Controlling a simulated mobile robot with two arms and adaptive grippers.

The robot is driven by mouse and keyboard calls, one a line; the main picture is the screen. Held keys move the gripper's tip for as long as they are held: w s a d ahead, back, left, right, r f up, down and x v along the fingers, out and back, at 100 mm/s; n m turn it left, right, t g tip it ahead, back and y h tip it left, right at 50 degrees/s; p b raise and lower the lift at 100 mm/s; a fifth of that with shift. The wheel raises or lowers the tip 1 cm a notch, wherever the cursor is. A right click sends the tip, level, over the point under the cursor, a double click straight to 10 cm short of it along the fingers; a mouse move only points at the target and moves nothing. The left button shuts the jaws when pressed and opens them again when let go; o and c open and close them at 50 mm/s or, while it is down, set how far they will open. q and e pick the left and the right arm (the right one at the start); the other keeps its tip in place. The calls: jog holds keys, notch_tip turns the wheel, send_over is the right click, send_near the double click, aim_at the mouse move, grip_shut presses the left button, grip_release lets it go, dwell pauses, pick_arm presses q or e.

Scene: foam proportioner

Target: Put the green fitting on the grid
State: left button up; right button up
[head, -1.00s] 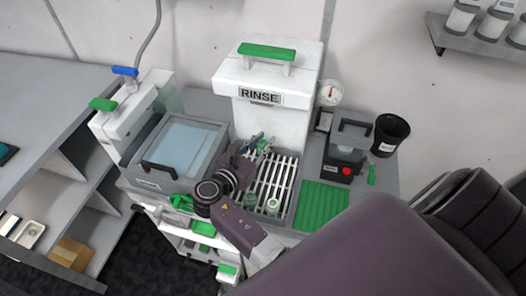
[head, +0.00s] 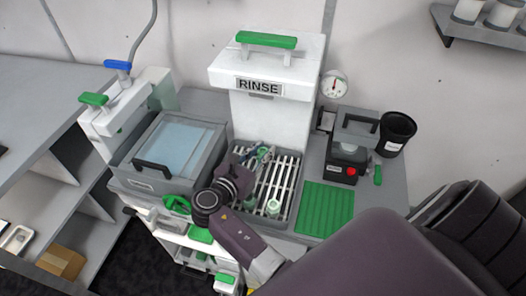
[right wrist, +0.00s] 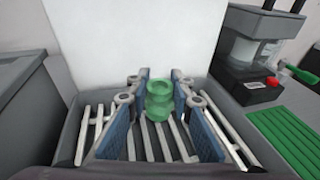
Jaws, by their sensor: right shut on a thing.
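My right gripper (head: 259,155) is over the back part of the slatted white grid (head: 286,178), in front of the white RINSE unit. In the right wrist view, the gripper (right wrist: 158,112) has its blue-padded fingers on either side of the green fitting (right wrist: 158,90) and is shut on it. The fitting has two ring-like flanges and shows small in the head view (head: 264,152). Whether its underside touches the slats cannot be told. Another pale green fitting (head: 272,207) sits at the front of the grid. My left gripper is out of view.
The white RINSE unit (head: 268,112) rises directly behind the grid. A lidded grey basin (head: 178,150) stands to the left. A green ribbed mat (head: 325,209), a black device with a red button (head: 345,160) and a black cup (head: 396,133) are to the right.

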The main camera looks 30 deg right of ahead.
jog(key=shift+f, duration=0.55)
jog(key=o, duration=1)
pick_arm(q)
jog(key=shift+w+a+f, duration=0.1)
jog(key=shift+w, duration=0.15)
